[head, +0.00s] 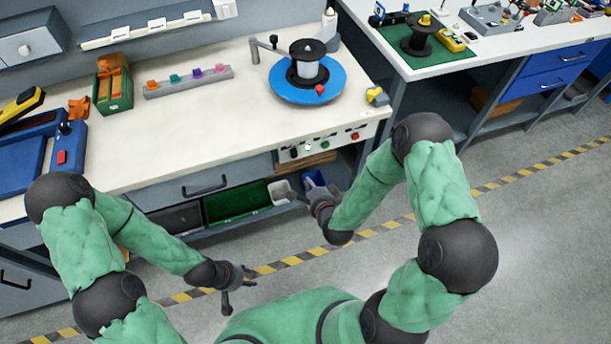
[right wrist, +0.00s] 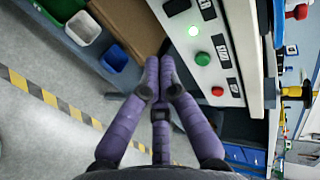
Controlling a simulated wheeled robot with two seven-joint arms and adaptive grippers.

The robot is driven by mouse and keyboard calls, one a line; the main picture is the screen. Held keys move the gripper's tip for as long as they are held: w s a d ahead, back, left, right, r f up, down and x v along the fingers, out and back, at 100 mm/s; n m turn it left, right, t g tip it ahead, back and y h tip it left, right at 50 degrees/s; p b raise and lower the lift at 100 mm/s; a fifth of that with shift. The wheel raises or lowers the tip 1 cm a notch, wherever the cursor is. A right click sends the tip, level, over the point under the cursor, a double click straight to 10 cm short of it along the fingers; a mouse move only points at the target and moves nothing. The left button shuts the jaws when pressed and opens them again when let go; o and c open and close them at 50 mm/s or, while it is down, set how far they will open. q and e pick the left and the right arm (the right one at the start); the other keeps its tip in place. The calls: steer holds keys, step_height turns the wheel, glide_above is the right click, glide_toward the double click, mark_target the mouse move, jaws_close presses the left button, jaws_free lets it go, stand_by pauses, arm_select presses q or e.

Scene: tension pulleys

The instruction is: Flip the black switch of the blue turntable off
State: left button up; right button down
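The blue turntable (head: 335,85) stands on the white bench and carries a black and white spool (head: 307,68). In the right wrist view a green lamp (right wrist: 202,58) looks lit. My left gripper (head: 240,286) is open, empty and low before the bench.
Bins (head: 280,192) and a drawer (head: 190,193) lie under the bench top near my right gripper. A strip of colored pieces (head: 188,82) and a green box (head: 113,93) stand on the bench. The floor before the bench is clear.

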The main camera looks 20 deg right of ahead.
steer(key=b, duration=0.3)
glide_toward(295, 155)
steer(key=w+f, duration=0.4)
steer(key=shift+w+a+f+b, duration=0.15)
steer(key=shift+w+b, duration=0.15)
steer(key=shift+w, duration=0.6)
steer(key=shift+w+f+b, duration=0.2)
steer(key=shift+w+b, duration=0.15)
steer(key=shift+b, duration=0.05)
steer(key=shift+r, duration=0.1)
steer(key=shift+r+p, duration=0.45)
steer(key=shift+r, duration=0.4)
